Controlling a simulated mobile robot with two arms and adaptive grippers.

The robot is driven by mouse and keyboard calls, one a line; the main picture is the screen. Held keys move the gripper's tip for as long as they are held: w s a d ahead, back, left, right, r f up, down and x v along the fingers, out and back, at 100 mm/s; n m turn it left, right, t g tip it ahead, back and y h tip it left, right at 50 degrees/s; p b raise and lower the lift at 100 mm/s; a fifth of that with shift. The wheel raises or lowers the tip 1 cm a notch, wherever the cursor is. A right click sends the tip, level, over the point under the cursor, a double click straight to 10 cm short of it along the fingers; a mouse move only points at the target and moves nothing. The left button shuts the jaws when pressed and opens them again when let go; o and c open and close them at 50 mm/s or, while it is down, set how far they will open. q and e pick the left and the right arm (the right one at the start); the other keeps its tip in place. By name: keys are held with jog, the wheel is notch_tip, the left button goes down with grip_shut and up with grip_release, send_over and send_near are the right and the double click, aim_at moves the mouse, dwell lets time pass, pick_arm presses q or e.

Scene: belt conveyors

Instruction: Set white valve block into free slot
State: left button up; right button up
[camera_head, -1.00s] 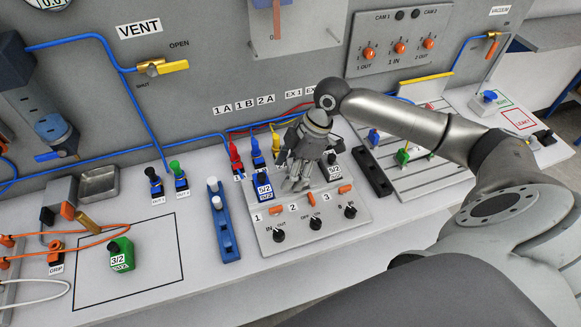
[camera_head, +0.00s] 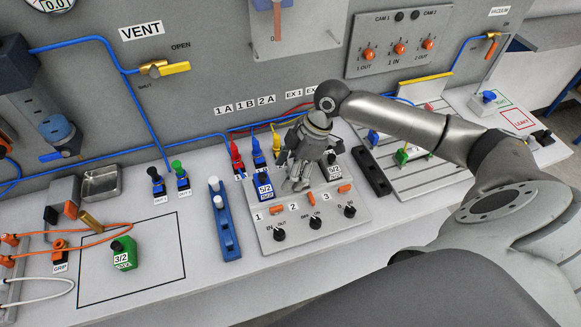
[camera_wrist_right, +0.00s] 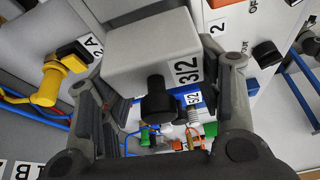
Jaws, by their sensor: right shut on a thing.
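The white valve block (camera_wrist_right: 150,50), marked 3/2 with a black knob, is between the fingers of my right gripper (camera_wrist_right: 162,75) in the wrist view. In the head view the right gripper (camera_head: 298,184) is shut on it over the middle of the grey slot panel (camera_head: 330,217), at position 2. The fingers mostly hide the block there. I cannot tell whether it touches the slot. A blue 5/2 block (camera_head: 265,184) stands at position 1 and a pale 5/2 block (camera_head: 334,172) at position 3. My left gripper is out of view.
A blue rail with white pegs (camera_head: 224,230) stands left of the panel. A green 3/2 block (camera_head: 125,254) lies in the outlined area. Red, blue and yellow plugs (camera_head: 257,150) stand close behind the panel. A black strip (camera_head: 371,172) lies to its right.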

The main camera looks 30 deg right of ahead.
jog(key=shift+f+p, duration=0.3)
jog(key=shift+f, duration=0.25)
dwell(0.9)
